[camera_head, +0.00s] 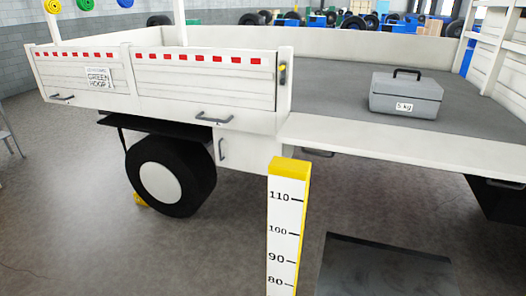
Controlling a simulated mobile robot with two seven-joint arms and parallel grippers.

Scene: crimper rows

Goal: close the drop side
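The white truck bed's left side panels (197,84) stand upright, with red marks along their top and grey handles (215,118) low down. To the right of the corner post (285,78), the side is open. A plain white panel (400,145) is folded down there, running along the bed edge to the right border. Grey handles (318,152) show below its edge. A small yellow and black latch piece (282,74) is on the post. Neither of my grippers is in view.
A grey case (406,95) marked 5 kg sits on the grey bed floor (335,85). A white measuring post (285,225) with a yellow top stands in front of the bed. A dark plate (385,268) lies on the floor. A wheel (170,175) is beneath the bed.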

